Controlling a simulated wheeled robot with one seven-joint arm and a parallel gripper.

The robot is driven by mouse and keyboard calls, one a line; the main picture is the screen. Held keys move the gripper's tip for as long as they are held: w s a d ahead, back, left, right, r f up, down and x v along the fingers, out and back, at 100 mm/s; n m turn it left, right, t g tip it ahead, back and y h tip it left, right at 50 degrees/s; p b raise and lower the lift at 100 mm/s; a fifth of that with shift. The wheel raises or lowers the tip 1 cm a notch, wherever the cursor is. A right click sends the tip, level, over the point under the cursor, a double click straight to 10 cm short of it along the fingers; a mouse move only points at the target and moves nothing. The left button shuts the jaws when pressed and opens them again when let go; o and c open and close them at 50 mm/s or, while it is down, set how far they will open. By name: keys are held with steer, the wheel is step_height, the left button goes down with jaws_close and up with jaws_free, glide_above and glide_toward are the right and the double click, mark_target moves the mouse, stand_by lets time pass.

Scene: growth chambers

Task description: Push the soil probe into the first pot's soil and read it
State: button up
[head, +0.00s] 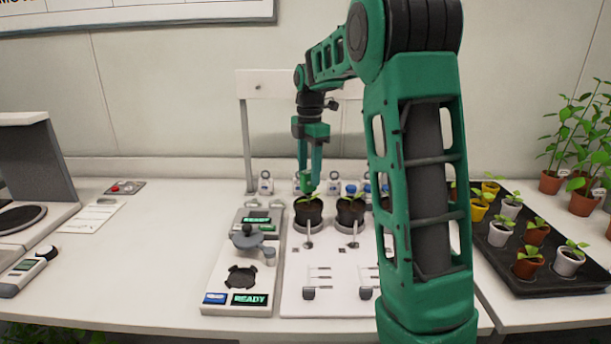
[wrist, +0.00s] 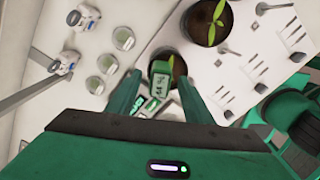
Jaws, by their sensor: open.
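My gripper (head: 309,178) points down over the first dark pot (head: 308,214), at the left of the pot row. In the wrist view my gripper's fingers (wrist: 160,80) are apart, one on each side of the green soil probe (wrist: 161,84). The probe stands over the first pot's soil (wrist: 178,68) and appears to be in it; its tip is hidden. Its small display faces the wrist camera with light characters, too small to read surely. A second dark pot (head: 350,211) with a seedling stands to the right.
A grey and white device (head: 241,283) with green READY displays stands left of the white board (head: 327,297). Small bottles (head: 265,184) line the back. My arm hides part of the board. A black tray (head: 525,285) of seedlings is at the right. The bench's left middle is mostly clear.

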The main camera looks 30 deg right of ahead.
step_height(320, 180, up, 10)
stand_by(0.4)
steer(key=s+a+f+m, duration=0.1)
steer(key=s+f+m, duration=0.5)
steer(key=s, duration=0.6)
steer(key=s+a+f+m, duration=0.2)
steer(key=s+f+m, duration=0.3)
steer(key=s+m, duration=0.4)
steer(key=s+a+f+m, duration=0.2)
steer(key=s+f+m, duration=0.4)
steer(key=s, duration=0.9)
steer(key=shift+s+a+f+m, duration=0.1)
steer(key=shift+f+m, duration=0.1)
steer(key=shift+m, duration=0.45)
steer(key=shift+s+a+f+m, duration=0.1)
steer(key=shift+f+m, duration=0.05)
steer(key=shift+m, duration=0.5)
steer(key=shift+w, duration=0.1)
steer(key=shift+w+f, duration=0.3)
steer(key=shift+w, duration=0.4)
steer(key=shift+s+r, duration=0.1)
